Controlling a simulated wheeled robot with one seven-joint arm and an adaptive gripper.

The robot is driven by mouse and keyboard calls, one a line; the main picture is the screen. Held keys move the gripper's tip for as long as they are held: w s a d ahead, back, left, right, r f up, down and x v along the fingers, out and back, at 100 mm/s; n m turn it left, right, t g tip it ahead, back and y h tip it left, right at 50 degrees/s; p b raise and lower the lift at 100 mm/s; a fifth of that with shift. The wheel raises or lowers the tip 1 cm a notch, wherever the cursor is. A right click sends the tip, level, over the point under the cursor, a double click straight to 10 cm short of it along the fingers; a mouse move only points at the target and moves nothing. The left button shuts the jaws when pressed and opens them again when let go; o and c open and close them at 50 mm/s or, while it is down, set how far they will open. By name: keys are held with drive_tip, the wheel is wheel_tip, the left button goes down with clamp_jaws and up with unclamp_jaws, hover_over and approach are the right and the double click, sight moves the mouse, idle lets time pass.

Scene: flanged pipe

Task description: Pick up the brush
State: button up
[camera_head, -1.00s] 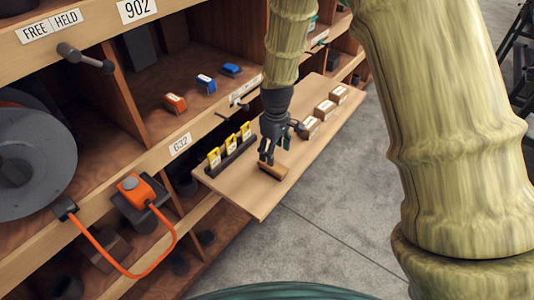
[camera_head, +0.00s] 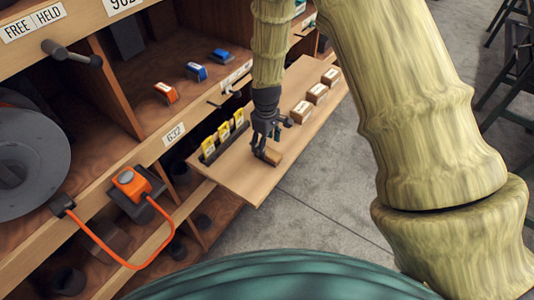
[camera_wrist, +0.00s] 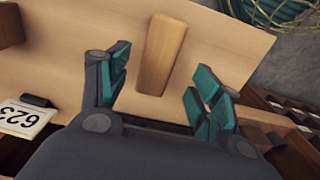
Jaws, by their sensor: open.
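The brush (camera_head: 270,155) looks like a small wooden block lying on the pull-out wooden board (camera_head: 235,190). In the wrist view the brush (camera_wrist: 162,52) is a tapered light-brown piece between and beyond my fingers. My gripper (camera_head: 262,147) points down at the brush, and its fingers overlap part of it in the head view. In the wrist view my gripper (camera_wrist: 158,82) is open, with teal finger pads on either side of the brush's near end. No contact with the brush is visible. Bristles cannot be made out.
Yellow packets (camera_head: 223,136) stand in a dark rack on the board, left of my gripper. Several small boxes (camera_head: 317,93) line its far part. The shelving (camera_head: 150,60) rises at left, with an orange device and cable (camera_head: 132,183). Open floor (camera_head: 320,190) lies right.

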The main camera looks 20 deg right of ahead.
sight(267, 151)
wheel_tip(267, 151, down, 2)
drive_tip(key=shift+d+f+p, duration=0.1)
drive_tip(key=shift+p, duration=0.65)
drive_tip(key=shift+f+p, duration=0.45)
drive_tip(key=shift+f, duration=0.9)
drive_tip(key=shift+c, duration=0.4)
drive_tip(key=c, duration=1.1)
drive_tip(key=shift+c, duration=0.2)
drive_tip(key=shift+r, duration=0.15)
